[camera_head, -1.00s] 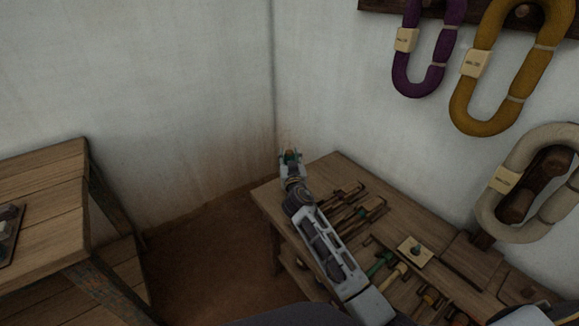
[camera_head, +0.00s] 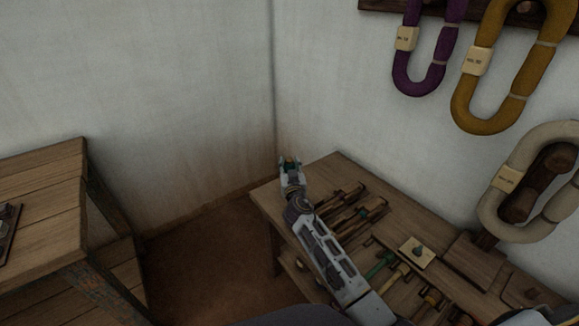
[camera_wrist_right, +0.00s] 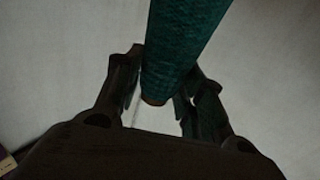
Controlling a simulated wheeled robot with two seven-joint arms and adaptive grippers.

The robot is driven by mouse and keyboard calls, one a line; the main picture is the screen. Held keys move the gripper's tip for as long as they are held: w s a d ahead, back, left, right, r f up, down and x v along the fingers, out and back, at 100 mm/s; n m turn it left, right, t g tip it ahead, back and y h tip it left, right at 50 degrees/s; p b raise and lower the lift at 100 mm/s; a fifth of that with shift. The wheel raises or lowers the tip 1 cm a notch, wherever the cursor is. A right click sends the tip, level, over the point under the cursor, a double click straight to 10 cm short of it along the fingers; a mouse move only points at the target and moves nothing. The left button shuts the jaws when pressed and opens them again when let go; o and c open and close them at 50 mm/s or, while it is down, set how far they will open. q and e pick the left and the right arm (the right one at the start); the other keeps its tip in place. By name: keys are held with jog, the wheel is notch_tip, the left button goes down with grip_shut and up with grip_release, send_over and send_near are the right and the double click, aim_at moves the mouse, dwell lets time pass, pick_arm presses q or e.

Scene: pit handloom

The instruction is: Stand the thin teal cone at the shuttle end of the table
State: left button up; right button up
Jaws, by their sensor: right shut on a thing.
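My right gripper (camera_head: 290,162) is shut on the thin teal cone, which shows large in the right wrist view (camera_wrist_right: 180,45) between the two fingers (camera_wrist_right: 160,95). The gripper is over the far left end of the wooden table (camera_head: 340,162), near the room corner. I cannot tell whether the cone touches the tabletop. Several wooden shuttles (camera_head: 355,212) lie on the table just right of my right forearm. My left gripper is not in view.
A green-wound bobbin (camera_head: 381,264) and other small tools lie nearer on the table. A pale block with a dark knob (camera_head: 416,251) sits mid-table. Purple (camera_head: 420,80), mustard (camera_head: 462,115) and cream hanks (camera_head: 490,205) hang on the right wall. Another wooden table (camera_head: 45,215) stands at left.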

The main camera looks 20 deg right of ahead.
jog(key=o, duration=1.2)
jog(key=shift+s+a, duration=0.35)
jog(key=shift+s, duration=1.6)
jog(key=shift+s+a, duration=0.35)
jog(key=shift+s, duration=1.65)
jog(key=shift+s+a, duration=0.35)
jog(key=shift+s, duration=1.6)
